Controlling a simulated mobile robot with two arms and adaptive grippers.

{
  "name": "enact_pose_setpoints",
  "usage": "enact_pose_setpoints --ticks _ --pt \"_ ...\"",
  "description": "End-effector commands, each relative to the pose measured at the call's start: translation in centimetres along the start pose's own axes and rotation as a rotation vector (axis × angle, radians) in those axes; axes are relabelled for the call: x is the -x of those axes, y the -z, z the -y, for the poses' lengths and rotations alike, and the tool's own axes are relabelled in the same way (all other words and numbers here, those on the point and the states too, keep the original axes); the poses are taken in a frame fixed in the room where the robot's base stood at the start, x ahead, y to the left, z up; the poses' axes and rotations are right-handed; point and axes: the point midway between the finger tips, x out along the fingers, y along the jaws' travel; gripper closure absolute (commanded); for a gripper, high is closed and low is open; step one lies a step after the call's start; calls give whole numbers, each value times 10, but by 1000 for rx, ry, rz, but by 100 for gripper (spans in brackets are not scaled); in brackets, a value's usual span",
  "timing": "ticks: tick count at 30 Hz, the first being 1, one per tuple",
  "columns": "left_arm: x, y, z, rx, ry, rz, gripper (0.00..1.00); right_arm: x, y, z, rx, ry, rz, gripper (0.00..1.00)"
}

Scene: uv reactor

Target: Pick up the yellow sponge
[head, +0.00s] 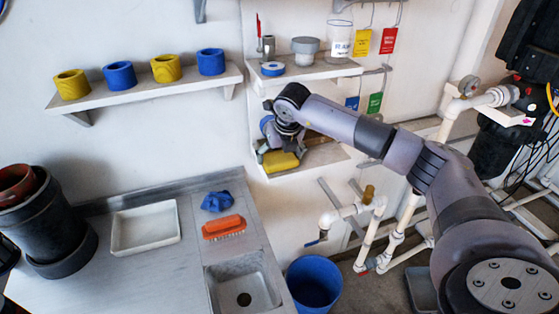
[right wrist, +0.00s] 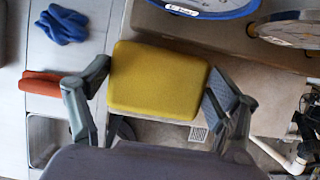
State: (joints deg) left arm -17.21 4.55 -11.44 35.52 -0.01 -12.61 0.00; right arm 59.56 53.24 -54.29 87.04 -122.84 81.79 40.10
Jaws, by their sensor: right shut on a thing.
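The yellow sponge (head: 281,162) is at the left end of the lower wall shelf (head: 325,160) in the head view. My right gripper (head: 279,146) reaches it from above and is shut on it. In the right wrist view the sponge (right wrist: 158,82) sits between the two fingers of my right gripper (right wrist: 157,98), one finger at each short side. I cannot tell whether the sponge still touches the shelf. My left gripper is not in view.
An upper shelf (head: 335,68) with a blue-and-white roll (head: 273,69) and cups is just above my right arm. Below left, the counter holds a blue cloth (head: 216,201), an orange brush (head: 223,228) and a white tray (head: 146,229). A blue bucket (head: 314,283) stands below.

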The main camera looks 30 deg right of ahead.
Motion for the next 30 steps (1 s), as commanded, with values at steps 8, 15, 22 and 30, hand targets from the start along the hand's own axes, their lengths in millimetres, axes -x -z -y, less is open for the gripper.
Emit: enact_pose_setpoints --ticks 8,15,22,30 --pt "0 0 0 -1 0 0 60 0 0 0 0 0 0 36" --pt "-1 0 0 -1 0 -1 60 2 -1 0 0 0 2 36" --pt "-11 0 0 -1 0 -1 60 22 -10 0 0 -1 4 36" --pt "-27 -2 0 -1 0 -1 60 47 30 1 5 2 2 36"
